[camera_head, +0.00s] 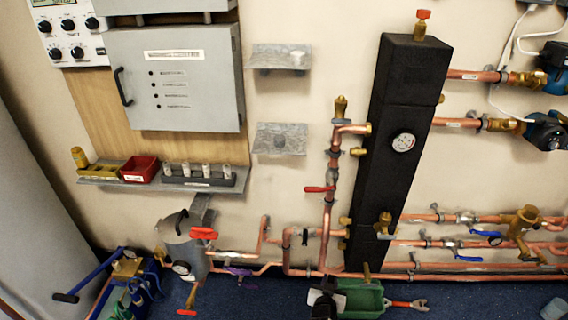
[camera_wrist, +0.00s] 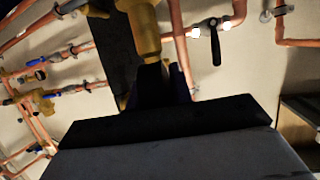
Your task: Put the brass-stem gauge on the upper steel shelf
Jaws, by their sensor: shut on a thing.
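In the wrist view my gripper (camera_wrist: 160,85) is dark and shut on a brass-coloured stem (camera_wrist: 145,35), which I take to be the brass-stem gauge. The stem runs out of the top of the view, and no dial face shows. In the head view a dark shape low in the middle, beside the green crate, looks like my gripper (camera_head: 325,297); the held gauge cannot be made out there. The upper steel shelf (camera_head: 265,55) is on the wall, well above it, with a small pale thing (camera_head: 297,57) at its right side.
A lower steel shelf (camera_head: 295,133) holds a small grey round thing. Copper pipes (camera_head: 328,235) and a black column (camera_head: 392,95) with a round gauge (camera_head: 404,142) stand right of the shelves. A green crate (camera_head: 360,299) is on the floor. A grey cabinet (camera_head: 185,75) is left.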

